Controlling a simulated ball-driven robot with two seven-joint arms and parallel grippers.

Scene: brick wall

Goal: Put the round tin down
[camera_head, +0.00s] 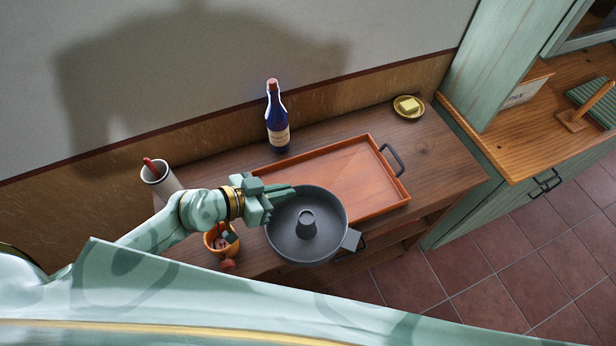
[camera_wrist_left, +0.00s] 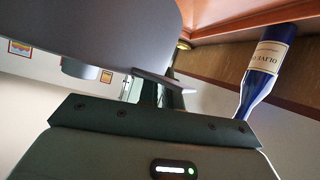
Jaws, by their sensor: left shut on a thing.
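The round tin (camera_head: 289,240) is dark grey with a raised centre tube and a small side handle. In the head view it covers the front left corner of the orange tray (camera_head: 372,213) and the table's front edge. My left gripper (camera_head: 278,194) is shut on the tin's rim at its upper left. The tin looks roughly level; its gap above the tray and table is hard to tell. In the left wrist view the tin (camera_wrist_left: 90,30) fills the upper left as a grey curved wall. My right gripper is not in view.
A blue bottle (camera_head: 276,122) stands behind the tray, and a butter dish (camera_head: 408,107) is at the back right. A white cup (camera_head: 157,177) and an orange pot (camera_head: 218,243) are left. The wooden table (camera_head: 440,165) is bare right of the tray.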

